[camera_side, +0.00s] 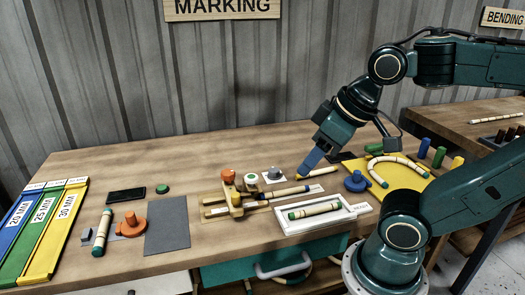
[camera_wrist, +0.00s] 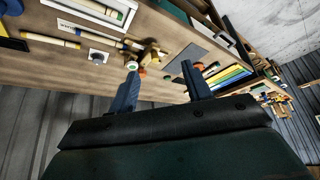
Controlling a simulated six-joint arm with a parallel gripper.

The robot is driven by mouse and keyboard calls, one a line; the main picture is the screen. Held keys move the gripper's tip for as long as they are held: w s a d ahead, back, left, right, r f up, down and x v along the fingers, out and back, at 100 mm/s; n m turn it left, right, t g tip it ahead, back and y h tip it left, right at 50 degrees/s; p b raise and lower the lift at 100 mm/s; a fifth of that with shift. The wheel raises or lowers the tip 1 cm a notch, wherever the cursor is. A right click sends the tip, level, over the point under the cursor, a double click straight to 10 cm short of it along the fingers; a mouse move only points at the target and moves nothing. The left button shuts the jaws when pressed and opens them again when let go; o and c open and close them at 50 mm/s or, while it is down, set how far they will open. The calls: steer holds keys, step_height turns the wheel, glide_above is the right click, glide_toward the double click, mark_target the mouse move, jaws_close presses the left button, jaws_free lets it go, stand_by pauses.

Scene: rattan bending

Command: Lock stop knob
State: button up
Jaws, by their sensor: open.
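An orange knob (camera_side: 228,177) stands on top of a wooden stop fixture (camera_side: 236,207) mid-bench in the side view. In the wrist view an orange top (camera_wrist: 142,71) shows beside the left finger, partly hidden. My gripper (camera_side: 309,167) points down above the bench, right of the fixture and apart from it. In the wrist view my gripper (camera_wrist: 160,72) has its two blue fingers spread with nothing between them. A piece of rattan with dark marks (camera_side: 285,193) lies by the fixture. The side view does not show which way the knob is turned.
A white tray (camera_side: 345,215) holds a rattan piece in front. A blue clamp (camera_side: 355,182) and yellow board (camera_side: 400,190) lie right. Another orange clamp (camera_side: 130,224) stands left.

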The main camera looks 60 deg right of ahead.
steer(key=shift+o, duration=0.4)
steer(key=shift+w+d+r, duration=0.1)
steer(key=shift+w+r, duration=0.15)
steer(key=shift+w, duration=0.2)
steer(key=n+g, duration=0.5)
steer(key=g, duration=0.1)
glide_above(228, 172)
step_height(228, 172, down, 5)
steer(key=shift+f, duration=0.2)
step_height(228, 172, down, 14)
steer(key=shift+r, duration=0.1)
steer(key=shift+c, duration=0.5)
